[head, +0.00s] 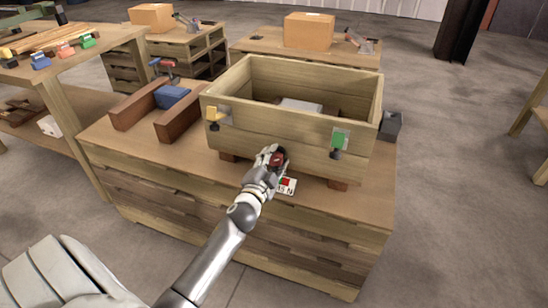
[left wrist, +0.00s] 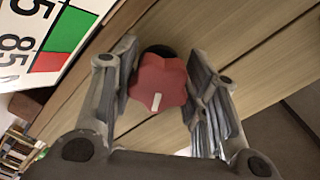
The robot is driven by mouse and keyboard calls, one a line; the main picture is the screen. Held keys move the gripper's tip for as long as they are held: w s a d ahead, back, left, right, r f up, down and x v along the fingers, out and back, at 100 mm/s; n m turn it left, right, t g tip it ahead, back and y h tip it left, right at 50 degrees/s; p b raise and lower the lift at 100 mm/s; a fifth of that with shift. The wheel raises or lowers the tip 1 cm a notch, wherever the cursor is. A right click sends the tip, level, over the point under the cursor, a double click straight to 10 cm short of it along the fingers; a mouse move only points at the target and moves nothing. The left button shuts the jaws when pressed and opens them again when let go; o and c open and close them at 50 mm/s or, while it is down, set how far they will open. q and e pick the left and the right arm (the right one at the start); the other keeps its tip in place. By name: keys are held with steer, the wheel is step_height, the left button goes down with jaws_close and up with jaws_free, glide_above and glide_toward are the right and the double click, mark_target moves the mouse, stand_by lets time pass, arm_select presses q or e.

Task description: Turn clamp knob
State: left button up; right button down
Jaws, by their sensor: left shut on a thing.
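A red lobed clamp knob (left wrist: 158,86) with a white mark on its face sits between the two fingers of my left gripper (left wrist: 162,88) in the left wrist view. In the head view the knob (head: 279,158) shows as a dark red patch in my left gripper (head: 272,158), low at the front wall of the wooden box (head: 285,144). The left gripper is shut on the knob. The fingers hide part of the knob's sides and its mounting. My right gripper is not in view.
A printed card (head: 287,186) lies just below the gripper. Brown wooden rails (head: 178,126) with a blue block (head: 172,96) stand left of the box on the workbench (head: 130,150).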

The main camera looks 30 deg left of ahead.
arm_select(q)
steer(key=shift+m, duration=1.4)
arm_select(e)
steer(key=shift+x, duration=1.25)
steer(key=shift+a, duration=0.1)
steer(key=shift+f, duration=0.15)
arm_select(q)
steer(key=o, duration=1)
steer(key=shift+o, duration=0.2)
steer(key=shift+s, duration=0.1)
steer(key=v, duration=1.1)
steer(key=shift+s, duration=0.4)
